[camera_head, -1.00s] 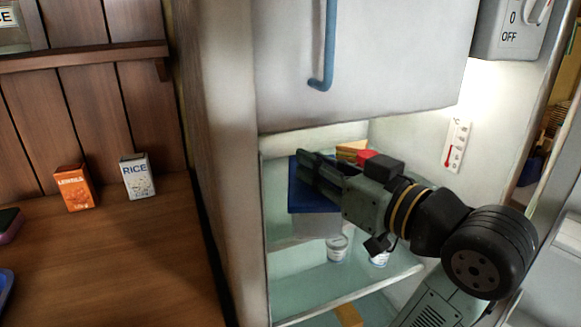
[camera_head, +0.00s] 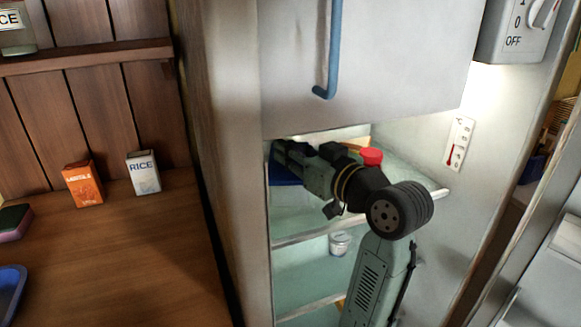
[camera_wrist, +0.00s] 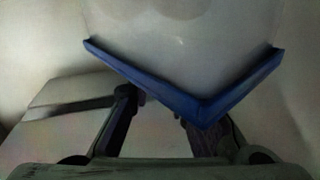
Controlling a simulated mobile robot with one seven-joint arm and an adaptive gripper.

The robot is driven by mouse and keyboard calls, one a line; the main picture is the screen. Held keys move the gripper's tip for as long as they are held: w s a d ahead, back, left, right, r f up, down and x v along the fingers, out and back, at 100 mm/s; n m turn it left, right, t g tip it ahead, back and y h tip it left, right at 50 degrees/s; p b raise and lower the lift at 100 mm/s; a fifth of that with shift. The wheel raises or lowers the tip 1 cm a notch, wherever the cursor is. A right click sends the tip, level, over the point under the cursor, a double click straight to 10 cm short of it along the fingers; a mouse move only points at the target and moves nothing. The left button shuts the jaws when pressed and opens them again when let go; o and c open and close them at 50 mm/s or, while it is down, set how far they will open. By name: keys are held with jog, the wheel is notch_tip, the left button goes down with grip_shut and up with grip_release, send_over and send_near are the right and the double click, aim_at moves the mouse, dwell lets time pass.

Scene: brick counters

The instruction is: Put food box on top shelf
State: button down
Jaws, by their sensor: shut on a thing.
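The food box is a pale, translucent container with a blue lid (camera_head: 284,177). It is inside the open fridge, at the left, mostly hidden behind my gripper and the fridge wall. In the wrist view its blue rim (camera_wrist: 150,80) and pale body (camera_wrist: 190,40) fill the upper middle. My gripper (camera_head: 282,152) is shut on the box at its rim, with the fingers (camera_wrist: 165,110) below the blue corner. The top shelf (camera_head: 430,197) has a pale front edge, and the box is above its left part. I cannot tell whether the box touches the shelf.
A red-topped item (camera_head: 371,157) is on the top shelf behind my arm. A white can (camera_head: 339,243) stands on the shelf below. The freezer door (camera_head: 400,60) with a blue handle (camera_head: 329,60) hangs close above. An orange box (camera_head: 83,184) and a rice box (camera_head: 143,173) stand on the left counter.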

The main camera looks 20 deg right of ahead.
notch_tip(320, 180, down, 4)
jog(key=shift+r, duration=0.25)
jog(key=shift+w+f+p, duration=0.2)
jog(key=shift+f+p, duration=0.1)
jog(key=shift+p, duration=0.05)
jog(key=c, duration=1.5)
grip_release()
jog(key=b+v, duration=0.2)
jog(key=v, duration=1)
